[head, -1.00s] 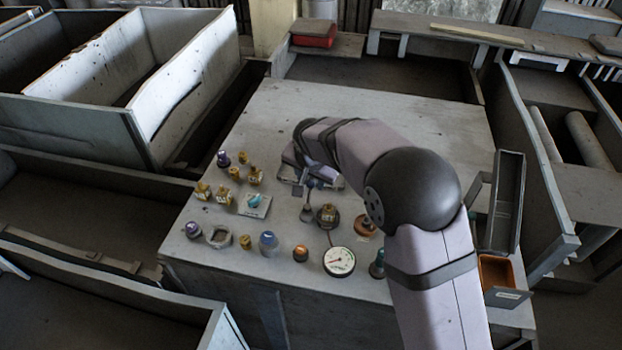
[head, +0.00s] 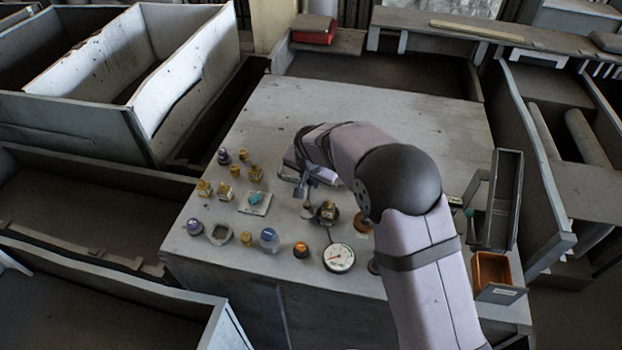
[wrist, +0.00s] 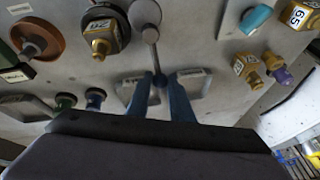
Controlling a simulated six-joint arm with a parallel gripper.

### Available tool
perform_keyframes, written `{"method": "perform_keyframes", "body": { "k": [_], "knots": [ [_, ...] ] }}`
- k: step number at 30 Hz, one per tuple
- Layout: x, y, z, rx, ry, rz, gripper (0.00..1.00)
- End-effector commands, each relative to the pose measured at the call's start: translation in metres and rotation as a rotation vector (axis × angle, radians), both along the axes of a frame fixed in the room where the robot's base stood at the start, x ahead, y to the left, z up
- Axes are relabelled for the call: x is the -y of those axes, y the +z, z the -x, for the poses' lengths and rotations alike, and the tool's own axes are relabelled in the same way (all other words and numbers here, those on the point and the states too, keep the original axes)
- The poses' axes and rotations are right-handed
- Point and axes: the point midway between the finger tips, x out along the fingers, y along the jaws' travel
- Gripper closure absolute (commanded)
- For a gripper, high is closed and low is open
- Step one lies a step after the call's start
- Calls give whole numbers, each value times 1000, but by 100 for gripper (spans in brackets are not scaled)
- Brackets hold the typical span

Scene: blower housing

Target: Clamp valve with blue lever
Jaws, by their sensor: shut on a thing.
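The turquoise lever also shows in the wrist view (wrist: 257,20).
Yellow numbered fittings (head: 223,192) stand to the left. A numbered yellow fitting on a dark round base (head: 327,210) is close to the gripper's right. A round gauge (head: 339,258) lies nearer the front edge. An orange bin (head: 491,270) is at right. The far tabletop is clear.

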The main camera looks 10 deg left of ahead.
Motion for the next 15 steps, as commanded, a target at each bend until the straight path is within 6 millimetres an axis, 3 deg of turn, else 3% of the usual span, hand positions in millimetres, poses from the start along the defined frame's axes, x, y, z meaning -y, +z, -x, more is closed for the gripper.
{"method": "perform_keyframes", "body": {
  "k": [15],
  "knots": [
    [-9,1,1,-1,150,-2,100]
  ]
}}
